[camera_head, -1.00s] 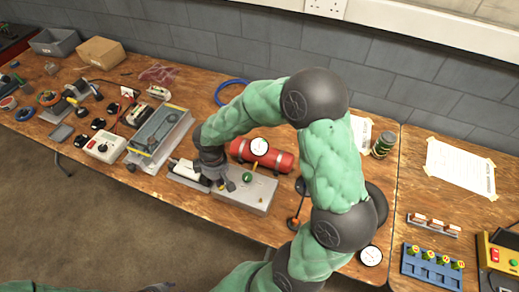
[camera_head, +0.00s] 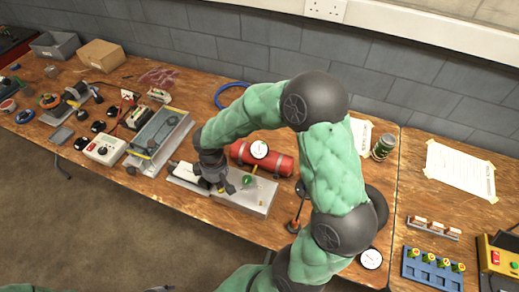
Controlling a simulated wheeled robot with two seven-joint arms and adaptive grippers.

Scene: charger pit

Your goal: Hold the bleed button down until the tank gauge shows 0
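A red tank (camera_head: 278,163) lies at the back of the bench with a white round gauge (camera_head: 259,149) on it. The gauge's reading is too small to make out. In front of it is a flat grey metal base (camera_head: 250,199) with a green round knob or button (camera_head: 248,181) on top. My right gripper (camera_head: 228,187) points down over this base, just left of the green part. I cannot tell whether it touches anything or whether its fingers are apart. Only a dark sliver of what may be my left gripper (camera_head: 158,289) shows at the bottom edge.
A dark can (camera_head: 384,147) and a blue rack (camera_head: 432,268) are on the right. My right arm hides part of the bench's middle.

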